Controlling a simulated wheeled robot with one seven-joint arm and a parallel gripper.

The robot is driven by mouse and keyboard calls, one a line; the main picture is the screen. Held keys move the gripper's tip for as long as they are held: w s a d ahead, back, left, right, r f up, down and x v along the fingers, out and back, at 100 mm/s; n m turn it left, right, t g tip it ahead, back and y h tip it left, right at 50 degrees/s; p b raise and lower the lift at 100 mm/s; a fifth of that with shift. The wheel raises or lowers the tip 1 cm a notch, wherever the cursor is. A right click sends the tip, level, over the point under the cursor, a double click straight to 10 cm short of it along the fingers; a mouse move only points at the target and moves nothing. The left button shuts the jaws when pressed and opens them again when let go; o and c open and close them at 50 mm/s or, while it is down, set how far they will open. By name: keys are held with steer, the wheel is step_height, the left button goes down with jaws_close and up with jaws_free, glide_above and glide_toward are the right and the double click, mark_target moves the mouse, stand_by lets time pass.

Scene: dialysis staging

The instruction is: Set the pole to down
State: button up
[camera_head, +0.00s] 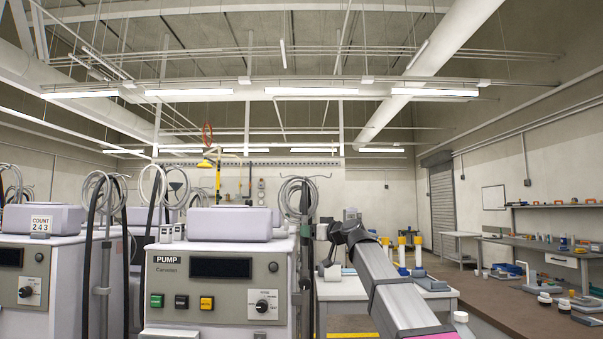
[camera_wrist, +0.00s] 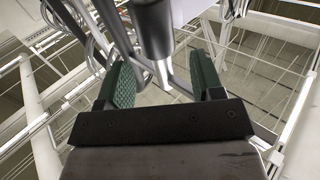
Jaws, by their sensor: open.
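A pole (camera_head: 304,215) with coiled tubing at its top stands upright at the right side of the pump machine (camera_head: 215,285). My gripper (camera_head: 328,233) is just right of this pole, partly hidden by my own arm. In the wrist view my gripper (camera_wrist: 163,80) is open, with green pads on both fingers. A dark cylinder with a thin metal rod, seemingly part of the pole (camera_wrist: 153,30), shows in the gap between the fingers. I cannot tell whether the fingers touch it. The pole's lower part is hidden in the wrist view.
A white table (camera_head: 335,291) with bottles is behind my arm. A long bench (camera_head: 560,255) runs along the right wall.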

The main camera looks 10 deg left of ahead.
steer(key=x, duration=0.6)
step_height(320, 180, up, 21)
steer(key=shift+d, duration=0.25)
steer(key=shift+s+d+r, duration=0.1)
steer(key=shift+s, duration=0.1)
steer(key=v, duration=1.2)
stand_by(1.3)
steer(key=shift+s, duration=0.1)
steer(key=w+a+f, duration=0.3)
steer(key=w+a, duration=0.3)
steer(key=a, duration=0.4)
steer(key=shift+w+a+f, duration=0.2)
steer(key=shift+w+a, duration=0.05)
steer(key=shift+a, duration=0.05)
